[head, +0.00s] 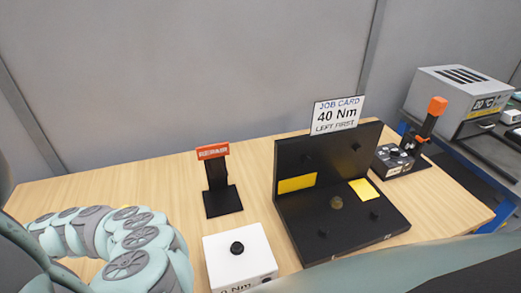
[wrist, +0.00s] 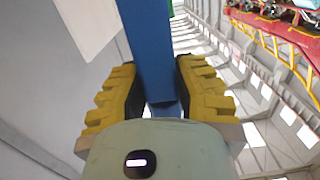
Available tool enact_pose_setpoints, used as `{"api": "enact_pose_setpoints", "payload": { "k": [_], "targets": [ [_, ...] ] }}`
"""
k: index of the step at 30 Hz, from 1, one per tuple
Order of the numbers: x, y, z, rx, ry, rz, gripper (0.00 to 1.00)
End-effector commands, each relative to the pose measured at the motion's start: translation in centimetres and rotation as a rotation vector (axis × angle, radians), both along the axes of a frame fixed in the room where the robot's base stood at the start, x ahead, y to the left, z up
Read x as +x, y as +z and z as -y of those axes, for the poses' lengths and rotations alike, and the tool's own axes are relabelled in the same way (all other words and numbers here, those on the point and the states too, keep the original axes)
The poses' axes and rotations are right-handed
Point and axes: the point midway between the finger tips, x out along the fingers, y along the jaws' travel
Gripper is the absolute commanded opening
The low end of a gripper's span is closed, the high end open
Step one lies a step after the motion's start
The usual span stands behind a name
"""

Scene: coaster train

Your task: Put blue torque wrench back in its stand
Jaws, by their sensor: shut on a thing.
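In the wrist view, my gripper (wrist: 157,78) has its yellow and black fingers closed on both sides of a blue bar, the blue torque wrench (wrist: 146,40). In the head view my arm fills the lower left; the gripper and wrench cannot be made out there. A black upright stand (head: 218,182) with a red label on top stands empty on the table. At the right, another black stand (head: 405,163) carries an orange-topped tool (head: 437,106). I cannot tell which stand belongs to the blue wrench.
A black fixture (head: 372,222) with yellow patches and a "40 Nm LEFT FIRST" job card (head: 337,115) stands mid-table. A white box (head: 222,257) with a black knob is in front. A grey machine (head: 455,95) stands at the right. Bare wooden tabletop (head: 110,185) shows at the left.

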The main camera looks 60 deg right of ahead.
Motion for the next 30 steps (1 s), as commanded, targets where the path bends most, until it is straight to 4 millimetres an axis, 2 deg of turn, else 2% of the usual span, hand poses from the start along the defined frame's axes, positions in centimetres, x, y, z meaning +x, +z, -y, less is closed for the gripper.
{"api": "enact_pose_setpoints", "payload": {
  "k": [6, 7, 14, 23, 30],
  "targets": [
    [0.0, -0.1, -0.2, 0.004, 0.005, 0.003, 0.0],
    [0.0, -0.1, -0.2, 0.004, 0.005, 0.003, 0.32],
    [0.0, -0.2, -0.1, 0.002, 0.003, 0.001, 0.56],
    [-0.1, -0.3, 0.1, -0.002, 0.001, 0.0, 0.56],
    [-1.7, -0.1, 2.5, -0.002, -0.006, -0.001, 0.56]
  ]
}}
